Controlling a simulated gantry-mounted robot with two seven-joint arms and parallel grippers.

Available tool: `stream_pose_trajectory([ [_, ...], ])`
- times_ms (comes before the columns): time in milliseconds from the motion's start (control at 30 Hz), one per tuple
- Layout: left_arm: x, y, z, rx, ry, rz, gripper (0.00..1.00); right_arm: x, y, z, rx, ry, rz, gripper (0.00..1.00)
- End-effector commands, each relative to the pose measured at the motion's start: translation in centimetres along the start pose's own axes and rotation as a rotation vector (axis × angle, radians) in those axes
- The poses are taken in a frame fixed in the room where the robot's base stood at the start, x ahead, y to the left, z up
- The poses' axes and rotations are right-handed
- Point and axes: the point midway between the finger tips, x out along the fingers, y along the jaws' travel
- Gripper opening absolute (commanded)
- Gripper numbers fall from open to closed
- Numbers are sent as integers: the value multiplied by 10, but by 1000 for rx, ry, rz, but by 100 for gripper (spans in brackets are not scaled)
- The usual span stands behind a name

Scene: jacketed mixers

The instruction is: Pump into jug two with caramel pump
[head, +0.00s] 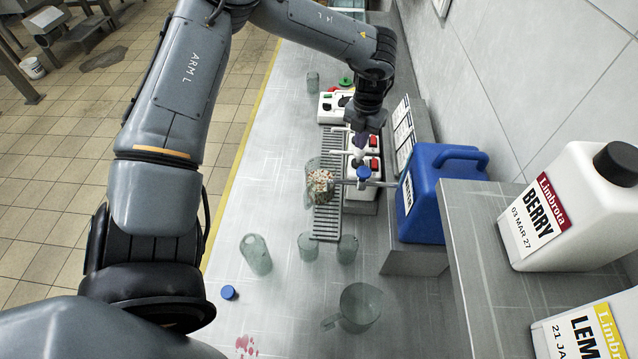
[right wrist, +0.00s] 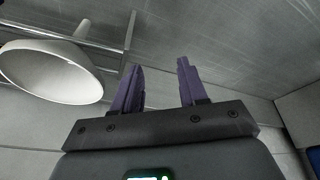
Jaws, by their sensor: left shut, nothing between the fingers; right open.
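My left gripper (head: 360,140) points down over a row of white pump units with red parts (head: 373,166). It is shut and empty, just above a blue pump top (head: 363,173); I cannot tell whether they touch. I cannot read which pump is caramel. A clear jug (head: 311,164) with speckled contents stands by the nozzle on the grey drip grate (head: 325,222). Another clear jug with a handle (head: 360,306) stands empty near the front. No number shows on either jug. My right gripper (right wrist: 160,82) is open and empty in the right wrist view.
Clear glasses (head: 256,255) and a blue cap (head: 229,292) are on the bench, with a red spill (head: 245,345) nearby. A blue canister (head: 425,200) stands right of the pumps. White BERRY (head: 575,215) and LEM-labelled (head: 590,330) bottles are at right.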

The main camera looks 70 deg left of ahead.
Motion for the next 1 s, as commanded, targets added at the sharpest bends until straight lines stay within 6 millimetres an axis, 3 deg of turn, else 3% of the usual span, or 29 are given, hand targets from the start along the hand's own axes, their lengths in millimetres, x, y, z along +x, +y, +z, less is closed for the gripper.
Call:
stream_pose_trajectory([
  [567, -4, 0, 0, 1, 0, 0, 0, -2, -2, -1, 9, 1, -7, 43],
  [1000, -44, 0, 0, 1, -1, 0, 0, -27, 0, -9, 3, 0, -3, 43],
])
